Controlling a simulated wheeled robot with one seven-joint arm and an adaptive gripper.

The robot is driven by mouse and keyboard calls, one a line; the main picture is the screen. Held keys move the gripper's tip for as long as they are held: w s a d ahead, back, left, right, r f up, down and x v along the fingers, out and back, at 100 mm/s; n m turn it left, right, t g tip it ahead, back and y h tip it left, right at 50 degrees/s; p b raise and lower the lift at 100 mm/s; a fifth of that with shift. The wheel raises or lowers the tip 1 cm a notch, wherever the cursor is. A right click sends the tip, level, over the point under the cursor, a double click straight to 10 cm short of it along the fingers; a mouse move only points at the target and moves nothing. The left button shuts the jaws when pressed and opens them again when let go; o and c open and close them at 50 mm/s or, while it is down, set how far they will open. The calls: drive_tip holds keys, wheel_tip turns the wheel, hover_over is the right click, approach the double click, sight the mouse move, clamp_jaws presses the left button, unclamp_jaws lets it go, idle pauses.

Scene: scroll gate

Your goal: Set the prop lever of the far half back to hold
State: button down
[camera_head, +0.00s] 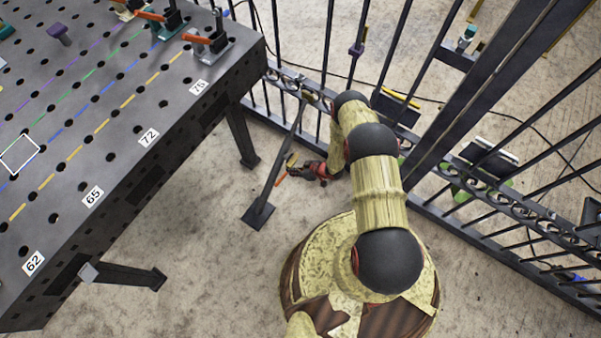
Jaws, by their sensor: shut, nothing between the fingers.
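A dark prop bar (281,150) slants from the gate rail down to a square foot plate (258,214) on the floor. Partway along it is a small orange lever (281,179), with a yellow piece (291,160) just above it. My gripper (297,172) is low beside the prop, to the right of the lever, its red and black body partly under my arm. It is shut and empty. The lever's exact setting is too small to tell, and so is whether the fingertips touch it. The black barred gate (318,60) stands behind.
A dark perforated table (120,100) fills the left, with orange-handled clamps (207,40) at its far corner and a table leg (241,138) near the prop. Barred railing (500,225) runs along the right. Bare concrete floor (205,240) lies between table and prop foot.

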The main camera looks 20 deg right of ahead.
sight(286, 174)
drive_tip(key=shift+b+x, duration=0.75)
drive_tip(key=shift+x, duration=1.75)
drive_tip(key=shift+f, duration=0.15)
